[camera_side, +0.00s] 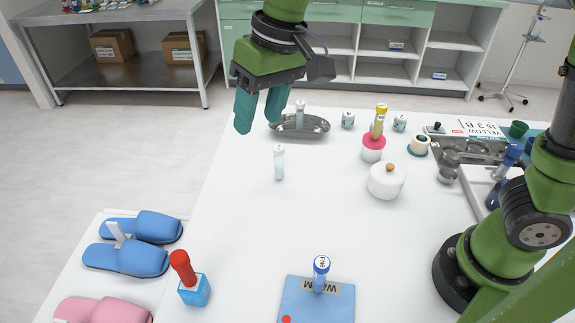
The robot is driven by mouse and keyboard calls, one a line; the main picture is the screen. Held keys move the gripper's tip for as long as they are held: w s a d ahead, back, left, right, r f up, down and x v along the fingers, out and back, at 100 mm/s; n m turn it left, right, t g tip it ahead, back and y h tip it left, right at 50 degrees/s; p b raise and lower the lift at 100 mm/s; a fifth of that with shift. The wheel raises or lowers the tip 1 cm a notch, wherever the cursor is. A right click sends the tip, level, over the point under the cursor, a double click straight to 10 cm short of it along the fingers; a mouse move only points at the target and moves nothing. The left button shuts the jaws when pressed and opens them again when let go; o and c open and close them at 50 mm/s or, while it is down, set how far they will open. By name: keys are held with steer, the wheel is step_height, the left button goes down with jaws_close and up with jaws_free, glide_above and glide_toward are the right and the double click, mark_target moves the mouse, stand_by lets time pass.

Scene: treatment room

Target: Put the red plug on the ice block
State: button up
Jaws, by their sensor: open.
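A red plug-like piece (183,267) with a wide head and narrower stem shows at the front left of the white table. It leans slightly left and meets the top of a small light-blue block (195,291), which looks like the ice block; I cannot tell whether it is seated in it. My gripper (257,122) has two teal fingers pointing down, apart and empty. It hangs over the table's far left edge, well behind the red piece and the blue block. Nothing hides these two.
A white-capped tube (279,162) stands below my gripper. A metal dish (313,124) lies to its right. A white lidded pot (386,183) stands farther back. The table's middle is clear.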

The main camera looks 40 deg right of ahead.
steer(key=s+d+f+m+t, duration=0.1)
steer(key=s+d+m+t, duration=0.1)
steer(key=s+d, duration=0.4)
steer(key=s+d+f+m+t, duration=0.2)
steer(key=s+d, duration=0.4)
steer(key=d, duration=0.8)
steer(key=shift+f+m+t, duration=0.3)
steer(key=shift+m+t, duration=0.2)
steer(key=shift+t, duration=0.1)
